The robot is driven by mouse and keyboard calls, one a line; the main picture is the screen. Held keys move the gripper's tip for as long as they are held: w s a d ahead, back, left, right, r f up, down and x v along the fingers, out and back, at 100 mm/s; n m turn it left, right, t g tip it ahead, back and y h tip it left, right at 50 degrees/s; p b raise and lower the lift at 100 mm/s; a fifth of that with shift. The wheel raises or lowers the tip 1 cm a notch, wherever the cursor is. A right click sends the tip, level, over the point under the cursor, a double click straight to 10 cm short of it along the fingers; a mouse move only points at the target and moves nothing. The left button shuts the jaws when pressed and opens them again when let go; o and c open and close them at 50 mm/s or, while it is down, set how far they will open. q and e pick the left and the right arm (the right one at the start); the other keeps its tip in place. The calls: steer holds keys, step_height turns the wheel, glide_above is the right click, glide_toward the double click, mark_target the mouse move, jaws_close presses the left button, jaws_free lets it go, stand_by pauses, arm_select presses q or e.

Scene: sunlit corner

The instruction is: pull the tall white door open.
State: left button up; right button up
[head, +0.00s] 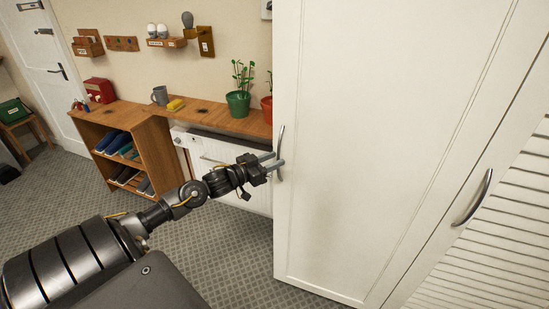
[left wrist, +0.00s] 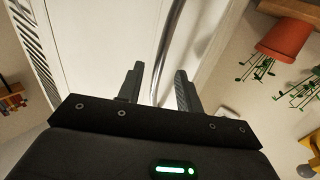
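The tall white door (head: 375,130) is a flat cabinet front filling the right half of the head view. Its curved metal handle (head: 281,138) stands upright near its left edge. My left gripper (head: 276,159) reaches in from the left at the handle's lower part. In the left wrist view, the handle bar (left wrist: 167,45) runs between the two fingers, nearer the left finger, with gaps visible on both sides. The left gripper is open around the bar, not shut on it. My right gripper is not in view.
A second panel with a handle (head: 473,197) and a louvred front (head: 490,270) stand to the right. A radiator (head: 215,155) under a wooden shelf with a green plant pot (head: 238,104) lies behind my left gripper. Carpet (head: 220,255) is clear in front.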

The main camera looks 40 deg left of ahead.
arm_select(q)
steer(key=shift+w+d, duration=0.15)
steer(key=shift+w, duration=0.25)
jaws_close()
